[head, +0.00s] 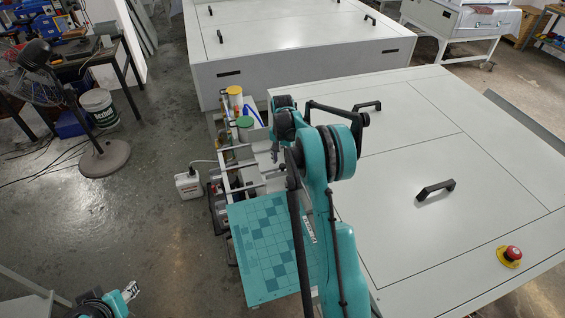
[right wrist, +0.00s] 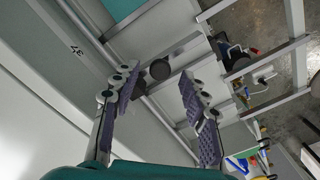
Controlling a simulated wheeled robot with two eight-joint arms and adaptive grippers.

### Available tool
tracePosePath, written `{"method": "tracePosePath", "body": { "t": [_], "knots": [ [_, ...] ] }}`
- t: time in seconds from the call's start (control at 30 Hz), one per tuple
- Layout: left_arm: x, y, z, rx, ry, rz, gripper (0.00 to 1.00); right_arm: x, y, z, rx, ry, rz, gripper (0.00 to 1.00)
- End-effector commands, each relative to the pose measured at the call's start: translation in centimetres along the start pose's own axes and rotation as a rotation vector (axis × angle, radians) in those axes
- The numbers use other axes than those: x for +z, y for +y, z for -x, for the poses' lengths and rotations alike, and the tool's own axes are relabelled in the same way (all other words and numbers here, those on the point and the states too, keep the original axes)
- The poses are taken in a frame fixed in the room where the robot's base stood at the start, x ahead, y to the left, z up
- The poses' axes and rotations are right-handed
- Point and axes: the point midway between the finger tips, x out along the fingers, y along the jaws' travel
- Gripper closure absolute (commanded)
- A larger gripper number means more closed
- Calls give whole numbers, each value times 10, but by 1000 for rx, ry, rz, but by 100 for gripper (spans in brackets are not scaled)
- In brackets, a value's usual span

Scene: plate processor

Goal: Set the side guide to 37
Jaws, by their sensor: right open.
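The right wrist view shows my right gripper (right wrist: 157,80) open, with purple ridged pads on both fingers. A dark round knob (right wrist: 160,68) on a grey metal bar (right wrist: 185,45) appears between the fingertips; I cannot tell whether they touch it. The bar looks like part of the side guide. A small dark marking (right wrist: 76,50) is on the machine side, too small to read. In the head view my right gripper (head: 275,152) is small and partly hidden, over the metal frame (head: 250,184) beside the machine. My left gripper (head: 131,291) is at the lower left, its opening unclear.
A teal checkered plate (head: 262,245) lies in front of the frame. The large grey machine top (head: 415,180) has black handles and a red emergency button (head: 513,253).

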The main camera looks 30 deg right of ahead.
Motion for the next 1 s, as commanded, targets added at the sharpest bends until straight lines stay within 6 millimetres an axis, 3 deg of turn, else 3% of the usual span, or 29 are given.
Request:
{"method": "tracePosePath", "body": {
  "t": [0.17, 0.43, 0.47, 0.6, 0.83, 1.0],
  "knots": [
    [0, 0, -1, 0, 0, 0, 60, 0, 0, -15, 0, 0, 1, 56],
    [0, 0, -1, 0, 0, 0, 60, 0, 0, -16, 0, 0, 1, 56],
    [0, 0, -1, 0, 0, 0, 60, 0, 0, -16, 0, 0, 1, 61],
    [0, 0, -1, 0, 0, 0, 60, 0, 0, -16, 0, 0, 1, 98],
    [1, 0, -2, 0, 0, 0, 60, 3, 2, -16, 0, 0, 1, 100],
    [7, 0, -10, 0, 0, 0, 60, 22, 22, -18, 0, 0, 1, 100]
  ]
}}
